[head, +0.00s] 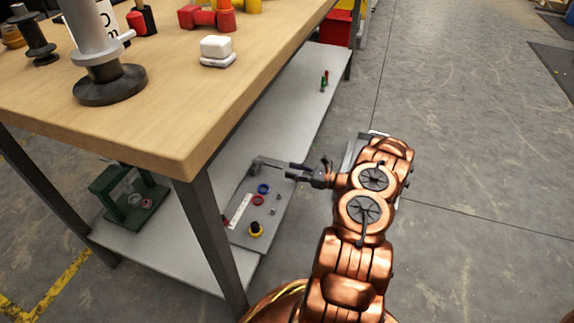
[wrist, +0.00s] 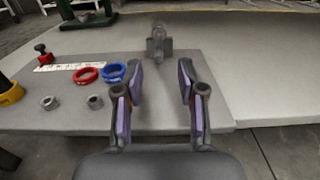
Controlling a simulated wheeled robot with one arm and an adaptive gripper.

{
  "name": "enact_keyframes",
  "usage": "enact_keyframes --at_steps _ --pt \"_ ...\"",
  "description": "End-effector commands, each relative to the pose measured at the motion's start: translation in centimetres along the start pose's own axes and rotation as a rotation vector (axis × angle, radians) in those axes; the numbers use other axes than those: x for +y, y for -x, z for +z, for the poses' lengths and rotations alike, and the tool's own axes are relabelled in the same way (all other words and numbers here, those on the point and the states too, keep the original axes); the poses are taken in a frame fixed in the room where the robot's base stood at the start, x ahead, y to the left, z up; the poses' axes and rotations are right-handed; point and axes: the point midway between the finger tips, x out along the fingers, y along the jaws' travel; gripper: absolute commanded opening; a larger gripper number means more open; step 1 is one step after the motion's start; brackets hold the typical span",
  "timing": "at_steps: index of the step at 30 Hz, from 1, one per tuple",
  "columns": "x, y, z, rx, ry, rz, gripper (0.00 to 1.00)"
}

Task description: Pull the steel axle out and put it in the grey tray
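A grey metal bracket (head: 257,163) stands at the far end of a grey board on the lower shelf. In the wrist view the bracket (wrist: 158,48) is straight ahead, with a round steel end, seemingly the axle (wrist: 158,32), at its top. My gripper (head: 293,172) is beside the bracket, pointing at it. In the wrist view my gripper (wrist: 160,82) is open, with purple pads apart and nothing between them; the bracket lies beyond the tips. A grey-rimmed shape (head: 350,153), possibly the grey tray, is mostly hidden behind my arm.
The grey board (wrist: 75,115) carries a red ring (wrist: 83,75), a blue ring (wrist: 114,73), several nuts and a yellow-and-black knob (head: 256,230). A wooden tabletop (head: 180,120) overhangs the shelf. A green stand (head: 130,195) is at the left.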

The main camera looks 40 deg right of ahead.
Motion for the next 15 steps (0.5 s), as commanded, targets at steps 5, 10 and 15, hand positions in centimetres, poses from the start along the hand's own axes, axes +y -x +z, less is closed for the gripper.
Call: enact_keyframes --at_steps 5,10,15 --pt "0.2 -2.0 -0.3 0.001 -0.001 0.008 0.4" --pt "0.2 -4.5 -0.3 0.002 -0.002 0.007 0.4" --pt "0.1 -6.3 -0.2 0.001 0.0 0.005 0.4"
